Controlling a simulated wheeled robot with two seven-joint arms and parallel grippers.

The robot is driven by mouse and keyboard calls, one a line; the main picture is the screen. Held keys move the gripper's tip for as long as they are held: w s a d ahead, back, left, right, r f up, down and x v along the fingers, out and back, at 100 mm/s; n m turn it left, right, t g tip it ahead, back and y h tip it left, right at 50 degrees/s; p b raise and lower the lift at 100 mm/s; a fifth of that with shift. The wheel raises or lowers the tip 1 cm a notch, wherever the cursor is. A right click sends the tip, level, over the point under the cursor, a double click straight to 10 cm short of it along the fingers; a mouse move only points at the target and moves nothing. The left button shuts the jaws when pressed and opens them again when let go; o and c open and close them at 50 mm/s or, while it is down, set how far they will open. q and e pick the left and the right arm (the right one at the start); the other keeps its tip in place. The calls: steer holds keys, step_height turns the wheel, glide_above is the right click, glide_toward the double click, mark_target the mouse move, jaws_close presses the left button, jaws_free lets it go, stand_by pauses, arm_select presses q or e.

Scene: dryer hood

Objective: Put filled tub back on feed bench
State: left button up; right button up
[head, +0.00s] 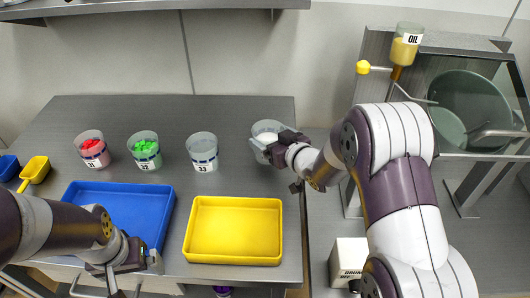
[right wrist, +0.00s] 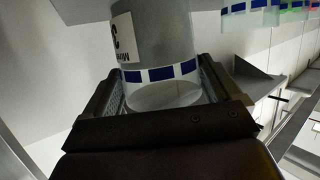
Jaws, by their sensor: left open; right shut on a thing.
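My right gripper (head: 283,147) is shut on a clear tub (head: 264,129) at the right end of the grey feed bench (head: 235,108). White contents seem to show inside this tub. In the right wrist view the held tub (right wrist: 150,35) sits between the two fingers (right wrist: 165,100), with a blue-and-white band and a partly visible label. I cannot tell whether its base touches the bench. My left gripper (head: 130,268) is open and empty at the bench's front edge, near the blue tray.
Tubs 31 (head: 92,150), 32 (head: 145,151) and 33 (head: 202,152) stand in a row left of the held tub. A blue tray (head: 135,207) and yellow tray (head: 235,231) lie in front. The dryer drum (head: 468,110) and oil bottle (head: 405,46) are at right.

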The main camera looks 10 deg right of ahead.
steer(key=shift+w+a+f, duration=0.35)
steer(key=shift+a+f, duration=0.05)
steer(key=shift+a, duration=0.15)
steer(key=shift+f, duration=0.25)
step_height(320, 180, down, 4)
steer(key=shift+s+r, duration=0.15)
steer(key=shift+r, duration=0.1)
steer(key=shift+f, duration=0.1)
steer(key=o, duration=0.9)
